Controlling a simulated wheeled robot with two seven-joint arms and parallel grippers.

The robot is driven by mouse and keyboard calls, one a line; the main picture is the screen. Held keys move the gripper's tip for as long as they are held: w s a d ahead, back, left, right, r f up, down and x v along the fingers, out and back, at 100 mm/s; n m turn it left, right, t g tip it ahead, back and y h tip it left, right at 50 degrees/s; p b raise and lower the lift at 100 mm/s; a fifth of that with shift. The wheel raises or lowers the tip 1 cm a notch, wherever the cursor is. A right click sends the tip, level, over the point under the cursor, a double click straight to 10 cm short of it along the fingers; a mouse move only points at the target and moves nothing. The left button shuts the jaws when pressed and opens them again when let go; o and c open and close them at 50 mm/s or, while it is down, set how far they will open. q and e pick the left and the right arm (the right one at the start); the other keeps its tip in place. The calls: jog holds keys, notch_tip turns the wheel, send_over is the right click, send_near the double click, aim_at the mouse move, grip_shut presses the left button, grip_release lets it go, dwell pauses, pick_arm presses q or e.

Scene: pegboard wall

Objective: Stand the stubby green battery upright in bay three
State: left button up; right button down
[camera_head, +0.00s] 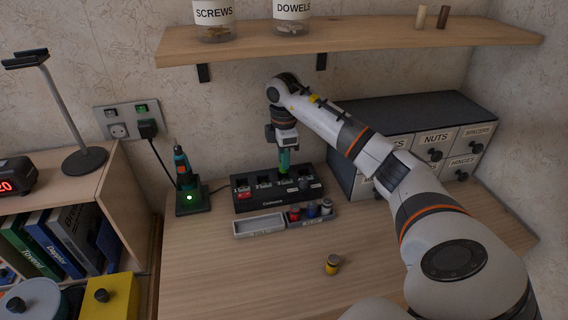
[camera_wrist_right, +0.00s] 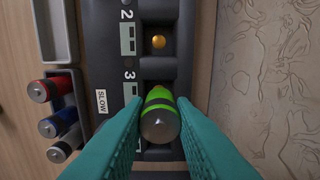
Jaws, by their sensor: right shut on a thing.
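The stubby green battery (camera_wrist_right: 160,117) is between the teal fingers of my right gripper (camera_wrist_right: 150,135), which are shut on it. In the wrist view its metal end faces the camera, and it covers part of the bay beside the label 3 on the black charger (camera_wrist_right: 108,72). In the head view the gripper (camera_head: 284,160) points down over the charger (camera_head: 262,206), with the green battery (camera_head: 283,170) roughly upright at the third bay. I cannot tell whether its lower end touches the bay floor. My left gripper is not in view.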

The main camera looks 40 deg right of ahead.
aim_at(284, 172)
jog(key=shift+f, duration=1.5)
jog(key=shift+s+f, duration=0.1)
jog(key=shift+f, duration=0.2)
jog(key=shift+s+a+f, duration=0.1)
jog(key=shift+s+f, duration=0.05)
jog(key=shift+f, duration=0.15)
jog(key=c, duration=1.3)
grip_release()
jog(key=shift+f, duration=0.15)
jog(key=shift+o, duration=0.3)
jog(key=shift+a+f, duration=0.1)
notch_tip(284, 172, up, 9)
jog(key=shift+r, duration=0.1)
